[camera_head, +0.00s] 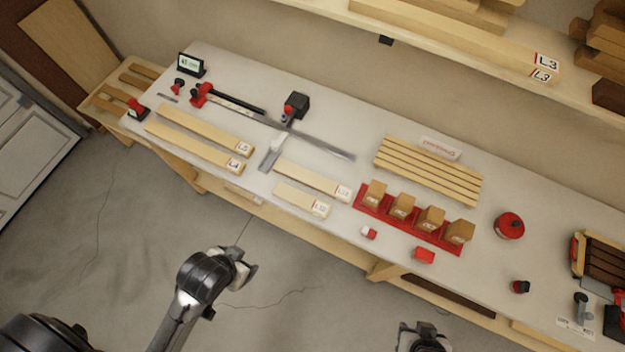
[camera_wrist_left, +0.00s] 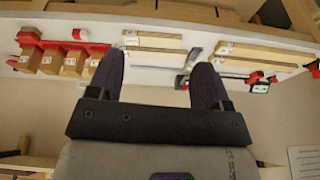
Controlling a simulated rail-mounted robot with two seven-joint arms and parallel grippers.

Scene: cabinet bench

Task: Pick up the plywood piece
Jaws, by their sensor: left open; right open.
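No piece is marked as plywood. A large flat wooden panel (camera_head: 68,42) leans against the wall beyond the bench's left end. Pale flat boards labelled L5 (camera_head: 205,128) and L4 (camera_head: 192,146) lie on the bench's left part. Two shorter boards, a longer one (camera_head: 312,179) and a shorter one (camera_head: 298,199), lie near the middle; pale boards also show in the left wrist view (camera_wrist_left: 152,57). My left gripper (camera_head: 247,270) is open and empty, in front of the bench; its spread fingers show in the left wrist view (camera_wrist_left: 158,72). My right gripper (camera_head: 425,332) is at the bottom edge, partly cut off.
A red rack (camera_head: 450,244) holds several wooden blocks. Behind it lies a slatted wooden piece (camera_head: 428,168). A loaded shelf (camera_head: 450,40) overhangs the back. The floor (camera_head: 120,270) in front is clear.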

